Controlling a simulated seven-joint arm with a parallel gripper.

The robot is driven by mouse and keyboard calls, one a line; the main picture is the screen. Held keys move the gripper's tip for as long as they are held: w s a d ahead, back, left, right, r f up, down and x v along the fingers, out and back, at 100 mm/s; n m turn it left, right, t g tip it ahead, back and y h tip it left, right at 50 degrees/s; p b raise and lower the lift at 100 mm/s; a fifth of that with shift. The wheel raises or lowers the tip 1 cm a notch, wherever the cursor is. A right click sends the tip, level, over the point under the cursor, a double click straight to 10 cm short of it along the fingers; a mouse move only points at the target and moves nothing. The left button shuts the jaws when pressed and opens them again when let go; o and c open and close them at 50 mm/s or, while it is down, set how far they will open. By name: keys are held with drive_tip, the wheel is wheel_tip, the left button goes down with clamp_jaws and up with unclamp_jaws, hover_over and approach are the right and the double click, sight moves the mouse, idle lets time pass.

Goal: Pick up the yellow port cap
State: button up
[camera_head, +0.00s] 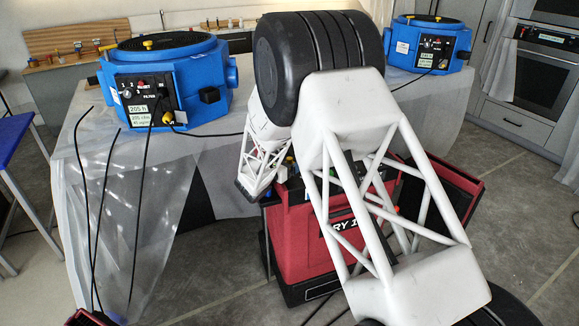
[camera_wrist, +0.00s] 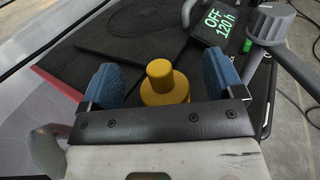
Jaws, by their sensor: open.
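The yellow port cap (camera_wrist: 162,86) shows in the wrist view as a round base with a narrower knob on top. It is on or just over a dark surface. My gripper (camera_wrist: 158,70) is open, with its blue finger pads on the left and right of the cap and a gap on both sides. The gripper's black crossbar hides the near edge of the cap's base. In the head view my arm reaches down to the red machine (camera_head: 300,240), and its links hide the cap and my fingertips.
A display (camera_wrist: 222,28) reading "OFF 120 h" and a grey post with a knob (camera_wrist: 270,27) stand close on the right in the wrist view. A blue unit (camera_head: 190,85) and another blue unit (camera_head: 405,50) stand on a sheet-covered table. Black cables hang at the left.

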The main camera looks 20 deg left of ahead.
sight(288, 159)
idle(0.5)
drive_tip(key=c, duration=1)
drive_tip(key=shift+r, duration=5)
